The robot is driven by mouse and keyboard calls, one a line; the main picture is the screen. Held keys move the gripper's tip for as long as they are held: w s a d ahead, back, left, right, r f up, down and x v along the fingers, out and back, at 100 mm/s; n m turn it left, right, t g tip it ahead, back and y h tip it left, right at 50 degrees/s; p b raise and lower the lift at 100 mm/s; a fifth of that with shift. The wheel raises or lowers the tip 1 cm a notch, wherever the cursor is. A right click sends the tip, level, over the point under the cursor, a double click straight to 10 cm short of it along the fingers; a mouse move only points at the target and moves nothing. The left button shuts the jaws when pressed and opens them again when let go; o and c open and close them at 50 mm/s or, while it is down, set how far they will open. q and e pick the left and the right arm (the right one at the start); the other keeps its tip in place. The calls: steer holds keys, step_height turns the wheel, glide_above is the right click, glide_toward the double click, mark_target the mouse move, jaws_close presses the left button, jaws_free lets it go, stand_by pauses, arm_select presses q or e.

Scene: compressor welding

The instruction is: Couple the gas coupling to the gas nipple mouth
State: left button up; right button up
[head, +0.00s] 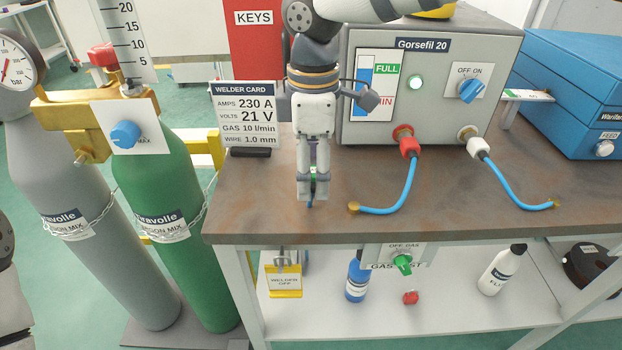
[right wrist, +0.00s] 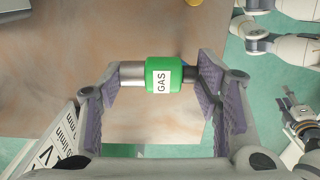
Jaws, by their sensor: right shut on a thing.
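The gas coupling (right wrist: 158,78) is a green sleeve with a white GAS label and a silver end, seen in the right wrist view. My right gripper (head: 313,196) is shut on it and points down over the front part of the bench; its pads also show in the right wrist view (right wrist: 162,86). In the head view the coupling is mostly hidden by the fingers. A brass stub (head: 84,157) sticks out of the regulator at left, well away from the gripper; I cannot tell for sure that it is the gas nipple mouth. What looks like my left arm's end (right wrist: 300,118) shows small at the right wrist view's lower right.
A grey welder box (head: 440,115) stands behind with two blue hoses. The welder card (head: 244,113) stands left of my right arm. Grey (head: 95,235) and green (head: 190,230) gas cylinders are chained at left. The bench top (head: 330,222) is clear in front.

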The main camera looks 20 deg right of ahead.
mark_target(312, 170)
steer(key=shift+f, duration=1.25)
steer(key=shift+f, duration=0.1)
steer(key=shift+f, duration=0.15)
steer(key=o, duration=1.8)
steer(key=shift+c, duration=0.2)
steer(key=shift+f, duration=0.2)
steer(key=r, duration=0.8)
steer(key=a+r, duration=0.1)
steer(key=r, duration=0.3)
steer(key=shift+s+r, duration=0.25)
steer(key=shift+s, duration=0.05)
